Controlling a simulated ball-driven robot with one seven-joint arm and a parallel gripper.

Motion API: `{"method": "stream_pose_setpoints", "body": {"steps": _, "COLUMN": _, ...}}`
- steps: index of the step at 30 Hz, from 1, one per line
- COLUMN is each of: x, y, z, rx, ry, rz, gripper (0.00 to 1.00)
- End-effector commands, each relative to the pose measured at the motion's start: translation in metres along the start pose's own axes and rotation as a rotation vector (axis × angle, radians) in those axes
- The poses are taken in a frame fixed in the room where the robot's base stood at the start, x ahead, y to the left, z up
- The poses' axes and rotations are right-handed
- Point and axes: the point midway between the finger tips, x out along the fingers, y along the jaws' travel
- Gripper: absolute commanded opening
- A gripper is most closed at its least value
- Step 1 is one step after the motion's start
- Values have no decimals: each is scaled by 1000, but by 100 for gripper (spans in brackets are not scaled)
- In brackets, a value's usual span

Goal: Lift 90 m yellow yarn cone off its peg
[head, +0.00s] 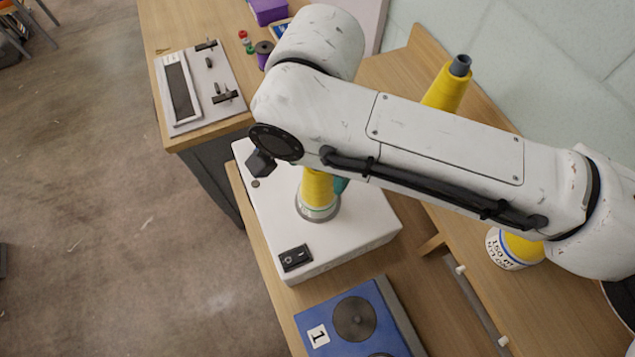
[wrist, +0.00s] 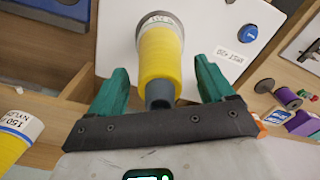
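A yellow yarn cone (head: 318,187) stands upright on a round grey base on the white box, partly hidden by my arm. In the wrist view this cone (wrist: 160,60) lies between my fingers, its dark grey tip toward my palm. The label on its lower rim is too small to read surely. My gripper (wrist: 161,80) is open, with one teal finger on each side of the cone and gaps visible. Another yellow cone (head: 447,88) with a grey top stands behind my arm, its label hidden. I cannot tell which is the 90 m one.
A cone labelled 150 m (head: 510,250) stands at the right, partly behind my arm. The white box (head: 350,240) has a black switch (head: 295,257). A blue box (head: 330,312) marked 1 is in front. Spools (head: 263,50) lie on the far bench.

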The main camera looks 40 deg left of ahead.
Motion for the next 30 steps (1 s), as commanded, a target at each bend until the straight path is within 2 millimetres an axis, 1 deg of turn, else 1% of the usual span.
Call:
{"method": "stream_pose_setpoints", "body": {"steps": 1, "x": 0, "y": 0, "z": 0, "rx": 0, "ry": 0, "rz": 0, "gripper": 76}}
{"method": "stream_pose_setpoints", "body": {"steps": 2, "x": 0, "y": 0, "z": 0, "rx": 0, "ry": 0, "rz": 0, "gripper": 74}}
{"method": "stream_pose_setpoints", "body": {"steps": 13, "x": 0, "y": 0, "z": 0, "rx": 0, "ry": 0, "rz": 0, "gripper": 39}}
{"method": "stream_pose_setpoints", "body": {"steps": 19, "x": -5, "y": 0, "z": 0, "rx": 0, "ry": 1, "rz": -1, "gripper": 38}}
{"method": "stream_pose_setpoints", "body": {"steps": 30, "x": -29, "y": 0, "z": 0, "rx": 1, "ry": -1, "rz": -1, "gripper": 38}}
